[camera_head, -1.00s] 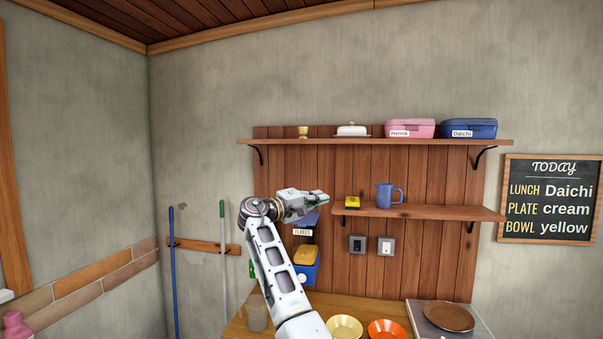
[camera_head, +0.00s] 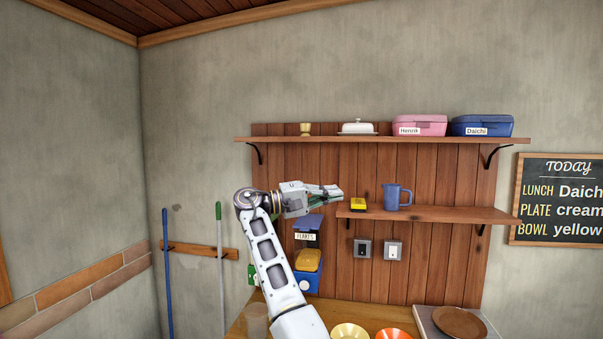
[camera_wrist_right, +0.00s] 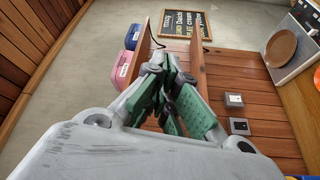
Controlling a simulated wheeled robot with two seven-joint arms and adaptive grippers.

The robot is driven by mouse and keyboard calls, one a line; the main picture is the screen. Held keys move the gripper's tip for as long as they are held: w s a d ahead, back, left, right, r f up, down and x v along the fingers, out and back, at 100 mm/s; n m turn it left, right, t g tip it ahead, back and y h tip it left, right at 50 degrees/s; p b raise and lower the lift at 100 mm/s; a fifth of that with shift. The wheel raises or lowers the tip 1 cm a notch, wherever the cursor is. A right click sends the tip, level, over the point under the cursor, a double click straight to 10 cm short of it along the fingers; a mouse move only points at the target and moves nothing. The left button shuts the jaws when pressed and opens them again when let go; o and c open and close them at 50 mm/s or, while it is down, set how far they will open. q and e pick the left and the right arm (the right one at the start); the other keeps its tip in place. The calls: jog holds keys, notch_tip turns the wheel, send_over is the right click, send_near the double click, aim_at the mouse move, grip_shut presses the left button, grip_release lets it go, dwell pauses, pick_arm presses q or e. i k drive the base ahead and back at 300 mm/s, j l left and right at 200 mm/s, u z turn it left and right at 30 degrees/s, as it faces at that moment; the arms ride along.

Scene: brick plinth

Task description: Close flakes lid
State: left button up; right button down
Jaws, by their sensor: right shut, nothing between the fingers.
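The flakes box (camera_head: 305,237), with a white label and a blue top, stands at the wall panel below the shelves in the head view. Its lid (camera_head: 309,221) looks dark blue and sits tilted above the label; my right gripper and arm partly cover it. My right gripper (camera_head: 335,192) is shut and empty, just above and to the right of the flakes box, pointing right. In the right wrist view its green-padded fingers (camera_wrist_right: 180,105) are together with nothing between them. My left gripper is not in view.
A lower shelf (camera_head: 440,213) holds a yellow block (camera_head: 358,204) and a blue jug (camera_head: 397,197) close to my right gripper.

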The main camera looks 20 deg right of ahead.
aim_at(307, 224)
jog(key=i, duration=1.7)
